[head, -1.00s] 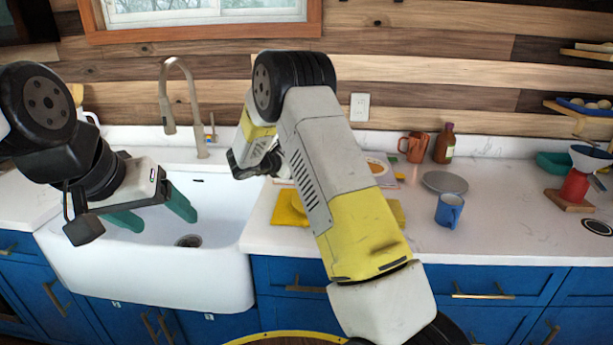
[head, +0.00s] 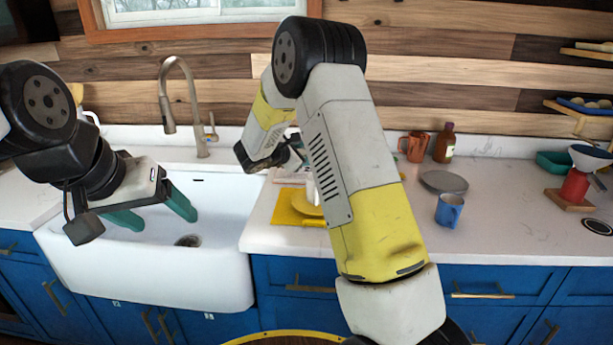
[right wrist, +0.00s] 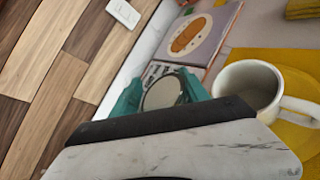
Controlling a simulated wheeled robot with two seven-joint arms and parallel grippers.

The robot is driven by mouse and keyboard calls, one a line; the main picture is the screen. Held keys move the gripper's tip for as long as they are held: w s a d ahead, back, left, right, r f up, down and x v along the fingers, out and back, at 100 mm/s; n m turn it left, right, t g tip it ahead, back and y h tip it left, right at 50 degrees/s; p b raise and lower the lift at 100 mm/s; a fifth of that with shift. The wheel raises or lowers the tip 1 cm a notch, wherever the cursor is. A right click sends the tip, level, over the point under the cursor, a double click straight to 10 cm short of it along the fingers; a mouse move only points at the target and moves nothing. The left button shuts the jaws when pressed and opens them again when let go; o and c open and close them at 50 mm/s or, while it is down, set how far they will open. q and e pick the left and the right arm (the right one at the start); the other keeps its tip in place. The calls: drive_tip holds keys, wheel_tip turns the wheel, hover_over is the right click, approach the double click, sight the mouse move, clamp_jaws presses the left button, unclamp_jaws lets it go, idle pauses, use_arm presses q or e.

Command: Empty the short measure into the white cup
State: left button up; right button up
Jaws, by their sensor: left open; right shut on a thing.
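My right gripper (right wrist: 158,84) is shut on a small round grey measure (right wrist: 163,93), held between its teal fingers in the right wrist view. The measure's round mouth shows; I cannot tell what is inside. The white cup (right wrist: 250,82) stands upright just right of the measure, apart from it in the picture, with its handle to the right. In the head view the cup (head: 312,190) shows partly beside my right arm, which hides the held measure. My left gripper (head: 164,220) is open and empty over the sink.
The cup stands by a yellow mat (head: 285,213). A picture-covered book or card (right wrist: 195,38) lies beyond. A blue mug (head: 449,210), grey plate (head: 444,181), copper mug (head: 412,146) and brown bottle (head: 444,143) stand to the right. The white sink (head: 150,275) is at left.

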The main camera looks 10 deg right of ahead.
drive_tip(key=shift+s+d+r+m+t, duration=0.25)
drive_tip(key=shift+s+r+m+t, duration=0.05)
drive_tip(key=shift+s+m, duration=0.1)
idle(0.3)
drive_tip(key=shift+s+d+r+m+t, duration=0.1)
drive_tip(key=shift+r+m+t, duration=0.3)
drive_tip(key=shift+m, duration=0.2)
idle(0.5)
drive_tip(key=shift+f+m+t+y+p, duration=0.3)
drive_tip(key=shift+f+m, duration=0.1)
drive_tip(key=shift+m, duration=0.2)
idle(0.8)
drive_tip(key=shift+s+r+m+t+p, duration=0.1)
drive_tip(key=shift+r+m+t+p, duration=0.55)
drive_tip(key=shift+m, duration=0.75)
idle(1.4)
drive_tip(key=shift+s+d+r+m+t, duration=0.45)
drive_tip(key=shift+s+r+m+t, duration=0.1)
drive_tip(key=shift+m, duration=0.45)
idle(0.9)
